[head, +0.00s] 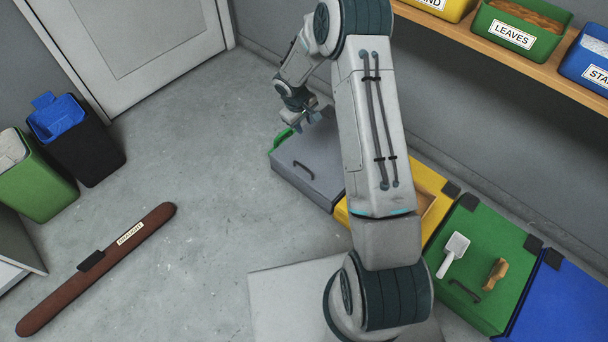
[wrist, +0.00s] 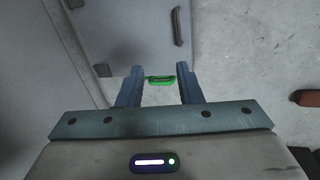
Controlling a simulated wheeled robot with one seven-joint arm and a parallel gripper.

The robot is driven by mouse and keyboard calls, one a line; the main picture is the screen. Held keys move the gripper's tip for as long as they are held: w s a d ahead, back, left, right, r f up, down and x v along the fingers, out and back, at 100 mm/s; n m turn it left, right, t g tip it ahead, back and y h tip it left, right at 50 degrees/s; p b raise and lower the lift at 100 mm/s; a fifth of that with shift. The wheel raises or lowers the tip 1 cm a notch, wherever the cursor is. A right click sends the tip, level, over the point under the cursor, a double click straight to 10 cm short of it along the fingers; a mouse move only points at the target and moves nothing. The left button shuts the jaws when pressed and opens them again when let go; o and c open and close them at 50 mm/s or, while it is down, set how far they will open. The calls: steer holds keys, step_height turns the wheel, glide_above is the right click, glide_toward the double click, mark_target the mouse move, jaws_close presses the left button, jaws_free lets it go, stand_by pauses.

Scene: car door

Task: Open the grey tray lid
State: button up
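The grey tray lid (head: 312,160) lies shut on its tray by the back wall, left of my arm. It has a dark bar handle (head: 303,169), which also shows in the wrist view (wrist: 178,26). A green piece (head: 282,138) sits at the left back edge of the grey tray. In the wrist view the green piece (wrist: 160,79) appears between and just beyond my fingertips. My gripper (head: 309,117) is above the back part of the lid. In the wrist view my gripper (wrist: 159,76) is open, and I see nothing held. Whether it touches the green piece I cannot tell.
A shelf (head: 480,38) with bins overhangs the wall. A brown strip (head: 97,268) lies on the floor left.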

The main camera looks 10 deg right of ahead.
steer(key=n+b, duration=0.1)
steer(key=b, duration=0.2)
glide_toward(305, 169)
steer(key=shift+y, duration=0.3)
steer(key=b+x, duration=0.1)
steer(key=x, duration=0.1)
steer(key=b+x, duration=0.2)
steer(key=x, duration=0.1)
steer(key=b+x, duration=0.2)
steer(key=shift+w+d+f, duration=0.1)
steer(key=shift+d+f, duration=0.2)
steer(key=shift+d, duration=0.1)
jaws_close()
